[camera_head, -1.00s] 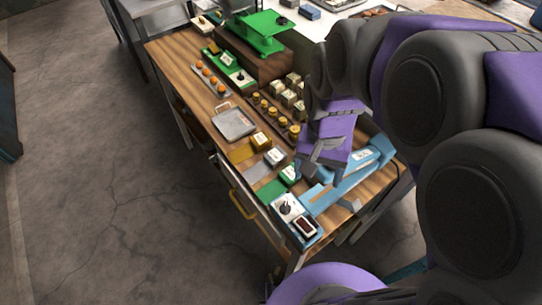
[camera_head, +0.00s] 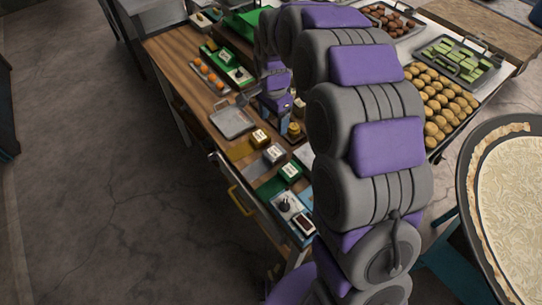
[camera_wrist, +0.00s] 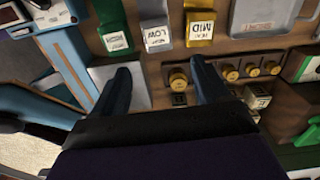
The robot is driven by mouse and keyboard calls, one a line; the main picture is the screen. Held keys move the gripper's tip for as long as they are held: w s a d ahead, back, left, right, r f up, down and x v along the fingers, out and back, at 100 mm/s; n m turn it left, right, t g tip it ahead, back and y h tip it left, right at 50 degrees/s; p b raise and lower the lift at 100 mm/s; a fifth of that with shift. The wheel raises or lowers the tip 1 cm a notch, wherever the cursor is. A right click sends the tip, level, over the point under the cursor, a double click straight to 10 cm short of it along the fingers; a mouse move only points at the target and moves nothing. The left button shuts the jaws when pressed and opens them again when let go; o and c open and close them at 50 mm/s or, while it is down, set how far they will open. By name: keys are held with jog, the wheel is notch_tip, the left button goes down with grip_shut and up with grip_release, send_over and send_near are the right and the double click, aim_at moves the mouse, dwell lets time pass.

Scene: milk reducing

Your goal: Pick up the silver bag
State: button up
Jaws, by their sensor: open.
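The silver bag (camera_head: 274,154) lies on the wooden worktop between a gold bag (camera_head: 259,138) and a green bag (camera_head: 290,171). Each has a white label. In the wrist view the silver bag (camera_wrist: 154,12) is at the top, left of the gold bag (camera_wrist: 200,22) and right of the green bag (camera_wrist: 113,22). My gripper (camera_wrist: 161,70) is open and empty. Its two dark fingertips point toward the silver and gold bags, apart from them. A gold knob (camera_wrist: 178,78) shows between the fingers. My arm hides part of the worktop in the head view.
A metal tray (camera_head: 232,122) lies beyond the bags. A row of gold knobs (camera_wrist: 231,72) runs right of my gripper. A box with a dial (camera_head: 285,205) stands at the front corner. A blue device (camera_wrist: 65,60) is left of my gripper.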

jog(key=b, duration=0.2)
send_over(272, 153)
jog(key=f, duration=0.9)
jog(key=shift+w+d+f, duration=0.3)
jog(key=shift+w+f, duration=0.05)
jog(key=shift+f, duration=0.05)
jog(key=shift+a+f, duration=0.15)
jog(key=shift+f, duration=0.35)
jog(key=f, duration=0.3)
jog(key=f+b, duration=0.1)
jog(key=shift+s+f, duration=0.2)
jog(key=shift+s, duration=0.15)
jog(key=shift+a+f, duration=0.1)
jog(key=shift+f, duration=0.35)
jog(key=shift+r, duration=0.1)
jog(key=c, duration=0.8)
